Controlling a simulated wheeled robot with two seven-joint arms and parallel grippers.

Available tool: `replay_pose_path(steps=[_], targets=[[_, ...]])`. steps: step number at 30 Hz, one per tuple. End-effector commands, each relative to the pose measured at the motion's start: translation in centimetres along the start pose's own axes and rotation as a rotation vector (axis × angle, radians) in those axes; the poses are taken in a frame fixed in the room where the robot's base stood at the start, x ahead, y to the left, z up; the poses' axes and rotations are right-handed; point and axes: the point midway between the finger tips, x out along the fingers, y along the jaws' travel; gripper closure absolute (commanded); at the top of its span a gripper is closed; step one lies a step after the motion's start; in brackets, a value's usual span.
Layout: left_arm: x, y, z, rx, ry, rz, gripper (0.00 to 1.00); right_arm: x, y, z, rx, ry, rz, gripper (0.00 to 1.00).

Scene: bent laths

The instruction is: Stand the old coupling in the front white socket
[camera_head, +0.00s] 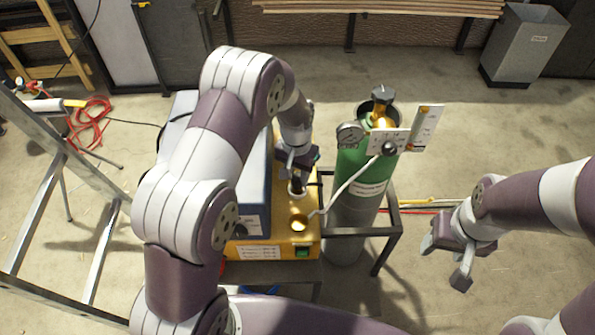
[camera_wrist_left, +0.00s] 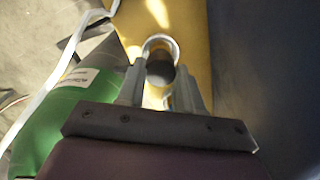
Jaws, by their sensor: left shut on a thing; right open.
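My left gripper (camera_head: 297,164) is shut on the old coupling (camera_head: 297,188), a small dark piece with a pale band, over the yellow unit (camera_head: 282,240). In the left wrist view the coupling's dark round end (camera_wrist_left: 160,72) shows between the fingers (camera_wrist_left: 162,92). The front white socket (camera_head: 299,223) is a pale ring with a yellowish inside, nearer the front than the coupling. A pale ring (camera_wrist_left: 160,41) also shows just past the coupling in the left wrist view. I cannot tell whether the coupling touches anything below. My right gripper (camera_head: 447,261) is open and empty at the right.
A green gas cylinder (camera_head: 362,172) with gauge and white hose stands close right of the yellow unit. A blue box (camera_head: 254,195) stands close on its left. A dark metal frame (camera_head: 384,232) surrounds the cylinder. The floor at the right is mostly clear.

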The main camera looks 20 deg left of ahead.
Motion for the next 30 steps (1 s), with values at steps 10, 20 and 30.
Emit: replay_pose_path(steps=[10, 20, 30], targets=[[0.0, 0.0, 0.0, 0.000, 0.001, 0.000, 0.35, 0.0, 0.0, 0.0, 0.000, 0.000, 0.000, 0.45], [-3.6, 0.0, -0.1, 0.000, 0.006, 0.000, 0.35, 0.9, 0.0, 0.1, 0.000, 0.000, 0.000, 0.45], [-11.6, 0.0, -0.1, 0.000, 0.003, 0.000, 0.35, 2.0, 0.0, 0.2, 0.000, 0.000, 0.000, 0.45]])
